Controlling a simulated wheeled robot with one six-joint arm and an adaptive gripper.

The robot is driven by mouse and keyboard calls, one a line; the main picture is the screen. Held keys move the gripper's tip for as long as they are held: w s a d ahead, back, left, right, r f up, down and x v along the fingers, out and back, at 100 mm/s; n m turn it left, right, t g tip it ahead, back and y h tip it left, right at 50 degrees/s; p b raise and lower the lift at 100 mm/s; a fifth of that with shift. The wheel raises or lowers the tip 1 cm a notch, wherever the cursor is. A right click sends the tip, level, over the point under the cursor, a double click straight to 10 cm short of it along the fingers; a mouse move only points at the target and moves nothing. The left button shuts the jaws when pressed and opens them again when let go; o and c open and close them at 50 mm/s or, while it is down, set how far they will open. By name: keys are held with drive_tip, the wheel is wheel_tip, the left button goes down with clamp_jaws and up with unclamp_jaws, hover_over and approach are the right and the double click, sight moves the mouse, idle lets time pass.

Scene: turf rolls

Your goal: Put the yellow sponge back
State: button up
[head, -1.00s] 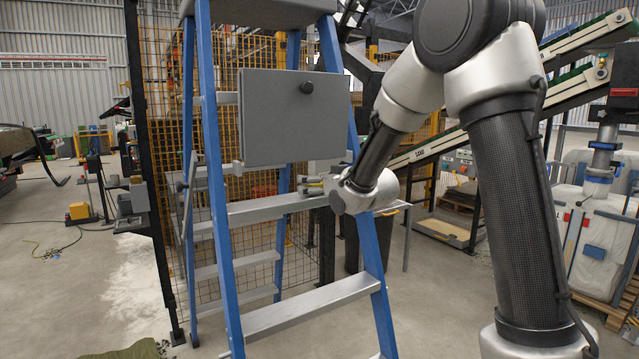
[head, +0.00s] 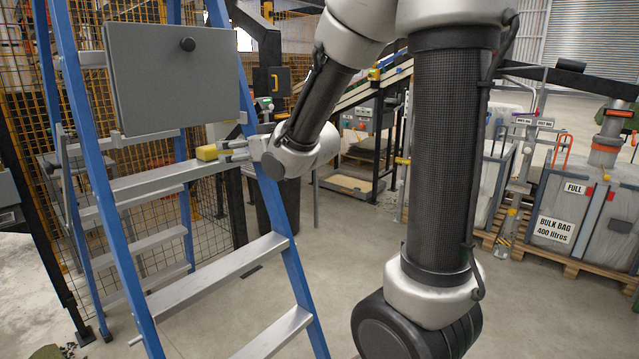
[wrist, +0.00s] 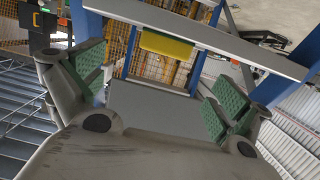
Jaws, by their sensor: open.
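The yellow sponge (head: 206,153) rests on a grey tread (head: 150,181) of the blue stepladder, near the tread's right end in the head view. It also shows in the wrist view (wrist: 166,46), against the long grey tread there. My gripper (head: 226,151) is just right of the sponge in the head view, its fingertips pointing at it. In the wrist view my gripper (wrist: 158,82) has its green-padded fingers wide apart, with nothing between them. The sponge lies beyond the fingertips, apart from them.
A grey box (head: 172,78) is fixed to the ladder above the sponge. The ladder's blue rail (head: 262,190) runs close to my gripper. A mesh fence (head: 210,212) stands behind. Bulk bags (head: 570,215) stand at the right.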

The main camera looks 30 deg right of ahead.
drive_tip(key=s+d+f+m+g+h, duration=0.1)
drive_tip(key=s+d+g+h, duration=0.15)
drive_tip(key=s+d, duration=0.35)
drive_tip(key=s+d+f+m+g+h, duration=0.1)
drive_tip(key=s+d+g+h, duration=0.15)
drive_tip(key=s, duration=0.55)
drive_tip(key=s+d+f+g, duration=0.1)
drive_tip(key=s+g, duration=0.2)
drive_tip(key=s, duration=0.6)
drive_tip(key=s+d+f+m+g, duration=0.1)
drive_tip(key=s+f+g, duration=0.1)
drive_tip(key=s, duration=0.7)
drive_tip(key=shift+s+g, duration=0.15)
drive_tip(key=shift+g, duration=0.35)
